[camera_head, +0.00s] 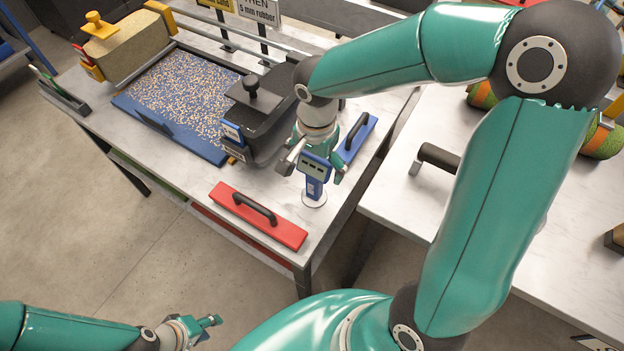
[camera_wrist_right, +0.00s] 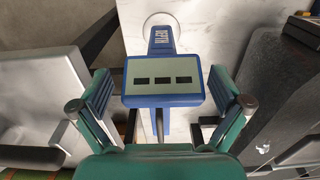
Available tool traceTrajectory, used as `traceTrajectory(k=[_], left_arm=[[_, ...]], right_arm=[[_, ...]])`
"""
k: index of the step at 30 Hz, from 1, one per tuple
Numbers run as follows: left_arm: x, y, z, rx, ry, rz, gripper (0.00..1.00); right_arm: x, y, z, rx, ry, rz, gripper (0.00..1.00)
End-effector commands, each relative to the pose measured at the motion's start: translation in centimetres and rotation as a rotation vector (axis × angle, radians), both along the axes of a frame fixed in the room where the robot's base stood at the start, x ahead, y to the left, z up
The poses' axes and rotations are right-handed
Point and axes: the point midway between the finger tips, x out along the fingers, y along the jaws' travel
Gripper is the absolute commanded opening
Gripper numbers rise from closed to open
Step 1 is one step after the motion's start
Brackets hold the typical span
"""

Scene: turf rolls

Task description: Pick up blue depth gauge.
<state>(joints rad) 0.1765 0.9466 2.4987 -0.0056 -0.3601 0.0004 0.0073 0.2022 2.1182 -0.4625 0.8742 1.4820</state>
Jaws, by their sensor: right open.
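The blue depth gauge (camera_head: 316,171) stands upright on its round white base near the front right corner of the left table. In the right wrist view the gauge (camera_wrist_right: 163,82) shows a pale display with dark bars, and its base lies at the top of the picture. My right gripper (camera_head: 312,165) is open around the gauge's head. Its two fingers (camera_wrist_right: 163,100) stand on either side of the display, with a visible gap on each side. My left gripper (camera_head: 207,324) is low at the bottom left, away from the table. Its finger gap is too small to judge.
A red float with a black handle (camera_head: 258,215) lies left of the gauge, and a blue one (camera_head: 356,138) lies behind it. A dark lidded box (camera_head: 262,110) stands close behind left. A speckled blue tray (camera_head: 182,95) lies further left. A second table (camera_head: 400,205) stands right.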

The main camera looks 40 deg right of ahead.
Motion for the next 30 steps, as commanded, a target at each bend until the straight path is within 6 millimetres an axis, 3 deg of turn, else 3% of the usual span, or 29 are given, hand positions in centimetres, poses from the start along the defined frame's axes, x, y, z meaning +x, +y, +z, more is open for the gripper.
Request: traceTrajectory(k=[9, 26, 30], left_arm=[[0.00, 0.00, 0.00, 0.000, 0.000, 0.000, 0.40], [0.00, 0.00, 0.00, 0.000, 0.000, 0.000, 0.40], [0.00, 0.00, 0.01, 0.000, 0.000, 0.000, 0.40]], right_arm=[[-0.03, 0.00, -0.72, 0.000, -0.001, 0.001, 1.00], [-0.07, -0.03, -0.70, 0.001, 0.001, 0.000, 0.07], [-0.05, -0.03, -0.67, 0.000, 0.000, 0.000, 0.07]])
